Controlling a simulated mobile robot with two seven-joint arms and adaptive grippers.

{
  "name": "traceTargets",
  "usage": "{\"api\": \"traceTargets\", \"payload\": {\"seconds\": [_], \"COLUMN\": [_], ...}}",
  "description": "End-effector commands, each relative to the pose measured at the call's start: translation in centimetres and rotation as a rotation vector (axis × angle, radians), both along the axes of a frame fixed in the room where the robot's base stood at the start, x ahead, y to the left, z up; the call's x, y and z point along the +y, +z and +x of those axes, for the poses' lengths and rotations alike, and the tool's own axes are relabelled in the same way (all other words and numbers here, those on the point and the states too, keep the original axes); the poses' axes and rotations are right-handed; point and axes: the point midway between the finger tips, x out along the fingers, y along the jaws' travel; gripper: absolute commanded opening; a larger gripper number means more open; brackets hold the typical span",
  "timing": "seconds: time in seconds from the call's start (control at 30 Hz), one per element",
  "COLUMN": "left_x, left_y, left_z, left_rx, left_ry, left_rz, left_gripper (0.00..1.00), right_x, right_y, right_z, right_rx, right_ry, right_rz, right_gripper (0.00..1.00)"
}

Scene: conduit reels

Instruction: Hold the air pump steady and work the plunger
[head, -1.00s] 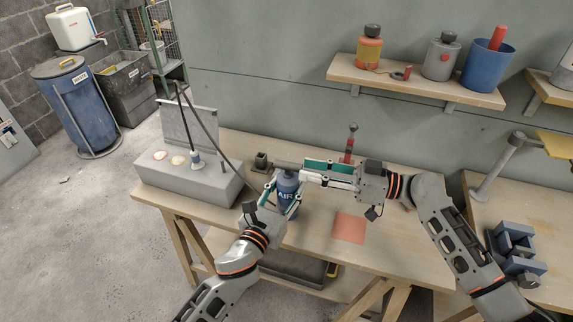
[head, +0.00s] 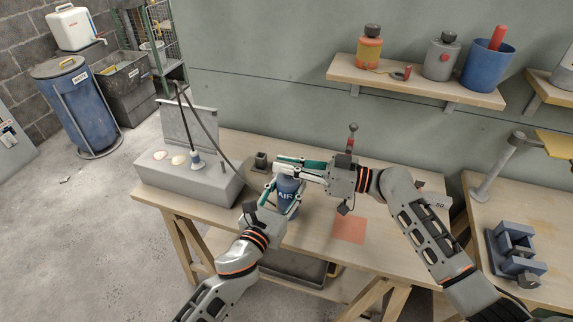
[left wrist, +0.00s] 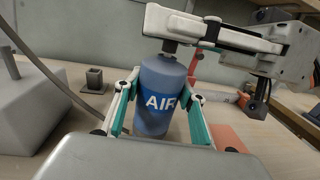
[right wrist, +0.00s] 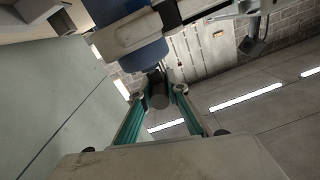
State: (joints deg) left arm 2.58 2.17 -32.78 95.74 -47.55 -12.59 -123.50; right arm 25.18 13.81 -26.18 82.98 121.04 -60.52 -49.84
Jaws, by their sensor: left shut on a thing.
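The air pump is a blue cylinder (head: 287,192) with white "AIR" lettering, standing upright on the workbench. It also shows in the left wrist view (left wrist: 158,112). My left gripper (head: 284,196) is shut around its body, one finger on each side. My right gripper (head: 292,169) is at the top of the pump. In the right wrist view its fingers (right wrist: 158,94) stand either side of the dark handle end (right wrist: 159,96), with small gaps visible.
A grey block (head: 190,183) with pale discs stands left on the bench (head: 330,250). A small dark socket block (head: 261,160) sits behind the pump. An orange square (head: 349,229) lies to the right. A red upright tool (head: 351,140) stands behind my right gripper.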

Motion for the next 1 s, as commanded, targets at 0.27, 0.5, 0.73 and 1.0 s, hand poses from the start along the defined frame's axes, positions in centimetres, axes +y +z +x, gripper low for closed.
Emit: {"api": "traceTargets", "payload": {"seconds": [0.27,0.5,0.73,1.0], "left_x": [0.0,0.1,0.1,0.1], "left_y": [0.0,-0.1,-0.1,-0.1], "left_z": [0.0,0.0,0.0,0.0], "left_rx": [0.001,0.001,0.002,0.002], "left_ry": [0.001,0.001,0.002,0.002], "left_rz": [0.0,0.002,0.001,0.001], "left_gripper": [0.09,0.09,0.09,0.09], "right_x": [-0.1,-0.1,0.0,0.0], "right_y": [1.7,6.2,7.0,6.9], "right_z": [0.0,0.0,0.0,0.0], "right_rx": [-0.006,-0.006,-0.001,-0.001], "right_ry": [0.001,0.0,0.0,0.0], "right_rz": [-0.001,-0.001,0.002,0.002], "right_gripper": [0.0,0.0,0.0,0.32]}}
